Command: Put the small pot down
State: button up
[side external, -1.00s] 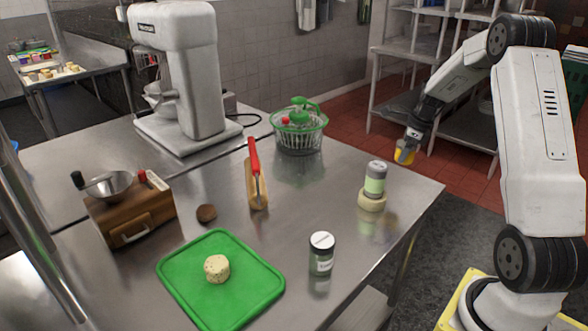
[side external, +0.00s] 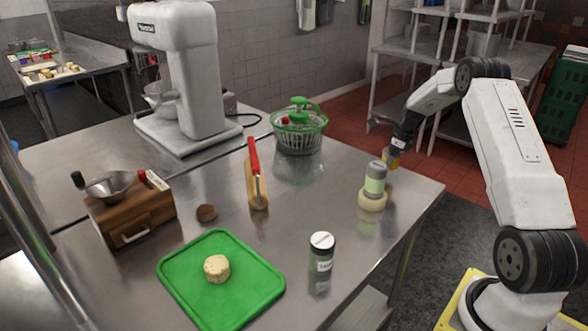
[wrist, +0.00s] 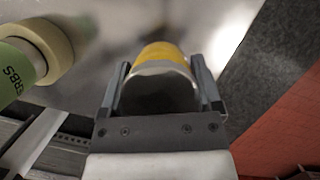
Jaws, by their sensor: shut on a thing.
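The small pot (side external: 391,163) is yellow with a pale band at one end. My gripper (side external: 395,151) is shut on it, near the table's right edge and just behind a green-labelled jar. In the wrist view the pot (wrist: 162,54) sits between the two fingers of my gripper (wrist: 160,75), with its dark end facing the camera. Grey tabletop shows beyond it. The jar partly hides the pot in the side view, and I cannot tell whether it touches the table.
The herbs jar (side external: 375,178) stands on a pale round piece (side external: 372,202) close to the pot; it shows at left in the wrist view (wrist: 24,58). A spice jar (side external: 321,254), green board (side external: 187,277) and salad spinner (side external: 299,130) stand farther off. Bare steel table (side external: 315,195) lies between.

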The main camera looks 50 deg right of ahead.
jog(key=shift+w+d+f, duration=0.2)
jog(key=shift+f, duration=1.6)
jog(key=shift+f, duration=0.1)
jog(key=o, duration=1.2)
jog(key=shift+c, duration=0.2)
jog(key=v, duration=1.2)
